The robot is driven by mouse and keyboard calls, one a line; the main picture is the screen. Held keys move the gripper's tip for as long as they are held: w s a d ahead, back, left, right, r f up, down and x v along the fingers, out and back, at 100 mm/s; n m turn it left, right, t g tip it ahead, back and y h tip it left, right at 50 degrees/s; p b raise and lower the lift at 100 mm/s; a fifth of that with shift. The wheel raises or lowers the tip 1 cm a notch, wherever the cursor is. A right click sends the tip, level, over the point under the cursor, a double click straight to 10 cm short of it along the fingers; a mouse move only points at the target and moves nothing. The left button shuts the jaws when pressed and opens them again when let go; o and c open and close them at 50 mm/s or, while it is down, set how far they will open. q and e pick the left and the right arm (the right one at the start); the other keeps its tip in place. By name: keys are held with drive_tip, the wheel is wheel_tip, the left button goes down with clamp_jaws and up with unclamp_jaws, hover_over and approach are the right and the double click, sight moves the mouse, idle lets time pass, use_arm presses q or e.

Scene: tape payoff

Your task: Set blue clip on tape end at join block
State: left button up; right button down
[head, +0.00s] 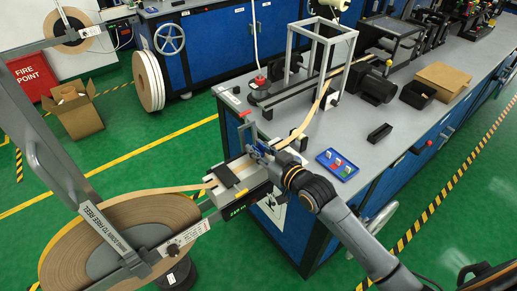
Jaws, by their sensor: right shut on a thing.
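The join block (232,176) is a pale block with a dark plate on top, at the bench's near corner. Tan tape from the big reel (130,235) runs to its left side, at the tape end (200,187). Another tan tape strip (302,127) comes down from the bench to its right side. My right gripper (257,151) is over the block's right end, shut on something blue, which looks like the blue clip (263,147). The fingers hide much of it, and I cannot tell whether it touches the tape. My left gripper is not in view.
A blue tray (327,156) with small coloured clips lies right of my arm. A small black block (379,132) sits behind it. A metal frame (326,45) and a motor (378,87) stand farther back. Some bench top between is clear.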

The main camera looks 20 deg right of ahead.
drive_tip(key=shift+f, duration=0.6)
idle(0.3)
drive_tip(key=c, duration=1.1)
unclamp_jaws()
drive_tip(key=v, duration=1.2)
drive_tip(key=shift+s+f, duration=0.1)
